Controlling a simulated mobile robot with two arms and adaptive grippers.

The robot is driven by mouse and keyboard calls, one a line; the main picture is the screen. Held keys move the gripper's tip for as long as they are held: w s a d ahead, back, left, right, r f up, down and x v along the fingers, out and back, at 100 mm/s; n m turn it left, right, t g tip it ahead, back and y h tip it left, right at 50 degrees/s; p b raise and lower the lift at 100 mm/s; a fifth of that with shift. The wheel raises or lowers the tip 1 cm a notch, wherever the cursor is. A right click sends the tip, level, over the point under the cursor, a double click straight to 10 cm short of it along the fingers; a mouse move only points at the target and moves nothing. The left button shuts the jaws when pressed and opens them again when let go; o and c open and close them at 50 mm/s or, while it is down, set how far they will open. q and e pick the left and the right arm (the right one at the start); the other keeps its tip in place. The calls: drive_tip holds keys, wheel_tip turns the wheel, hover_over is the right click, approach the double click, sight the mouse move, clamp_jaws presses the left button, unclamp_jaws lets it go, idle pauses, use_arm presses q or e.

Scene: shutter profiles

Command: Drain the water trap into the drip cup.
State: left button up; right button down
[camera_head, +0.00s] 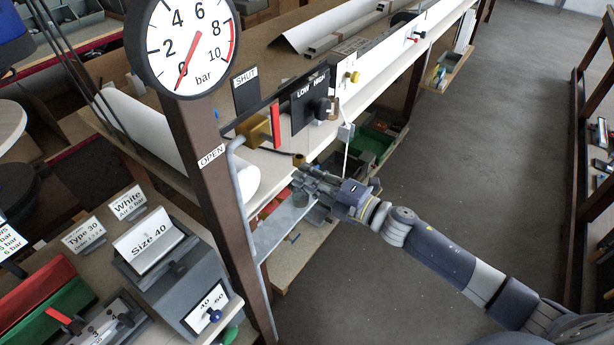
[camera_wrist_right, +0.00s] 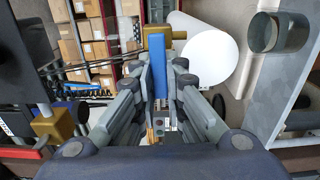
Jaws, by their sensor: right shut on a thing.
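My right gripper (camera_head: 300,176) reaches in from the right below the bench edge. In the wrist view its fingers (camera_wrist_right: 158,90) are closed around a blue lever-like bar (camera_wrist_right: 157,62). A brass fitting (camera_wrist_right: 178,37) shows just behind the bar, and a small brass part (camera_head: 298,160) shows by the gripper in the head view. A round, open cup-like vessel (camera_wrist_right: 264,33), possibly the drip cup, is on a grey plate (camera_wrist_right: 268,100) to the right of the fingers. I cannot make out the water trap's body; the gripper hides much there. My left gripper is out of view.
A post carries a pressure gauge (camera_head: 191,45) with its needle near 0. A brass valve with a red lever (camera_head: 276,127) sits by the SHUT and OPEN labels. A black LOW/HIGH panel (camera_head: 311,95) is beside it. The floor (camera_head: 450,160) at right is clear.

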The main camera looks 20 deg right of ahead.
idle(0.3)
drive_tip(key=c, duration=1.6)
unclamp_jaws()
drive_tip(key=shift+c, duration=0.2)
drive_tip(key=shift+d, duration=0.1)
drive_tip(key=v, duration=1.2)
